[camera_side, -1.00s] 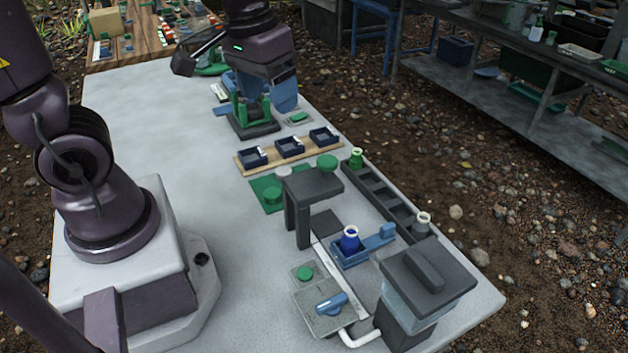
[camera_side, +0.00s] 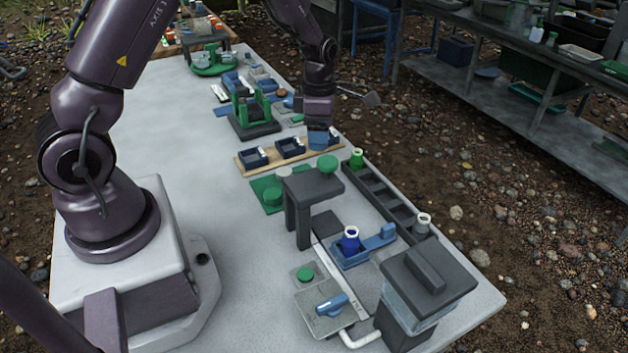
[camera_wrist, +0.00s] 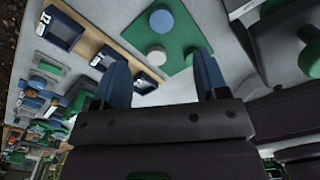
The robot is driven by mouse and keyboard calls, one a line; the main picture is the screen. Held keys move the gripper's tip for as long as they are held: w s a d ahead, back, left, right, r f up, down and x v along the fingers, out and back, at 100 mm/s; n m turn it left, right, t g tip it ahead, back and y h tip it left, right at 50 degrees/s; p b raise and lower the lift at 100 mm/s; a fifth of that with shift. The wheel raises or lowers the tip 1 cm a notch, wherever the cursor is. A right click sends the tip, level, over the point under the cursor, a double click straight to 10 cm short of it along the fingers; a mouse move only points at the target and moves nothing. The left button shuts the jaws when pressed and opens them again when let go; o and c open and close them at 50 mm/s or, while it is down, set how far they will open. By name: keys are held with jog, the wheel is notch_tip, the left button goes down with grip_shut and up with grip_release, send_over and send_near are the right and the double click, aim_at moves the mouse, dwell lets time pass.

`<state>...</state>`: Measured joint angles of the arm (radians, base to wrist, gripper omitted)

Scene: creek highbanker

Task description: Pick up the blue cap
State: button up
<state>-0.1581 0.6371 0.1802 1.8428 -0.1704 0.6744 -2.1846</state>
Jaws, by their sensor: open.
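My gripper (camera_side: 321,140) is open, its two blue fingers apart in the wrist view (camera_wrist: 161,66), with nothing between them. In the side view it hangs above the right end of the wooden board with dark blue trays. A blue bottle (camera_side: 350,243) with a white open neck stands in a blue holder.
The wooden board (camera_side: 246,168) holds several dark blue trays. A dark stand (camera_side: 303,215) with a green disc (camera_side: 327,162) on top rises near the mat. A dark slotted rack (camera_side: 380,196) lines the right edge. The left of the table is clear.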

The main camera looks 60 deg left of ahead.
notch_tip(320, 180, down, 12)
jog(key=shift+f, duration=0.1)
dwell(0.5)
jog(key=shift+c, duration=0.5)
jog(key=c, duration=0.8)
